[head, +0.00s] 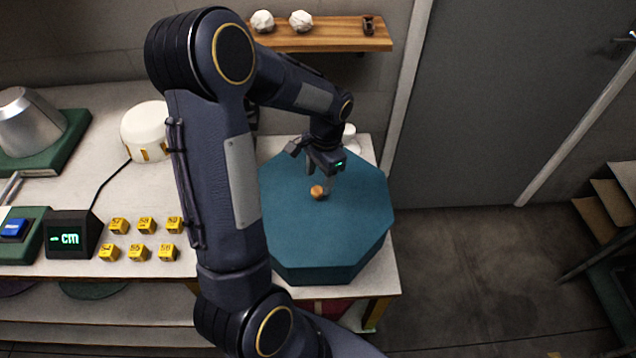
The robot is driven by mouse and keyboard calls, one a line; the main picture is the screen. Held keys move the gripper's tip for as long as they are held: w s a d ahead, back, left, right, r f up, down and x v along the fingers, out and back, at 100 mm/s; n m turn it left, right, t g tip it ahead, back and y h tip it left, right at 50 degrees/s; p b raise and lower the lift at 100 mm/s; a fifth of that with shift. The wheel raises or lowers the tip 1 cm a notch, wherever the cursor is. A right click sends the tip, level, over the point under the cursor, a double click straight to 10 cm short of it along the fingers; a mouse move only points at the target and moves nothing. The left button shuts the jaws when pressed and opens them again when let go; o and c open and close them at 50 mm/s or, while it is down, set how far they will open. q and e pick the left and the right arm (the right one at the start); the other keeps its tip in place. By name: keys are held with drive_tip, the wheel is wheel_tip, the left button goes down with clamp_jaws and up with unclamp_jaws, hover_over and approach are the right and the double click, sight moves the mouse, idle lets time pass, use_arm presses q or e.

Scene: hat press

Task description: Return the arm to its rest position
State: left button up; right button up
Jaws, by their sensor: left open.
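My left arm rises large through the middle of the head view and bends over toward the back right. Its gripper (322,178) is open and points down over the blue octagonal block (330,235). A small orange-brown knob (317,192) shows on top of the block, just below or beside the fingers. I cannot tell whether the fingers touch it. My right gripper is not in view.
Yellow numbered cubes (138,252), a small display box (70,238), a white round device (146,130) and a metal cone form (27,122) on a green base stand on the white table (60,190). A wooden shelf (335,38) hangs behind. Open floor (470,270) lies right.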

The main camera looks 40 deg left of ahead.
use_arm(q)
drive_tip(key=shift+w+d+r, duration=0.1)
drive_tip(key=shift+w+r, duration=0.1)
drive_tip(key=shift+r, duration=1.8)
drive_tip(key=s+d+r+n+t+h, duration=0.2)
drive_tip(key=s+d+r, duration=0.3)
drive_tip(key=s, duration=0.3)
drive_tip(key=s+d+r+n+t+h+p, duration=0.1)
drive_tip(key=s+d+r+n+t+h, duration=0.1)
drive_tip(key=s+d+r+t, duration=0.3)
drive_tip(key=shift+s+d+n, duration=0.7)
drive_tip(key=shift+s+d, duration=0.55)
drive_tip(key=shift+s, duration=0.95)
drive_tip(key=shift+r, duration=0.1)
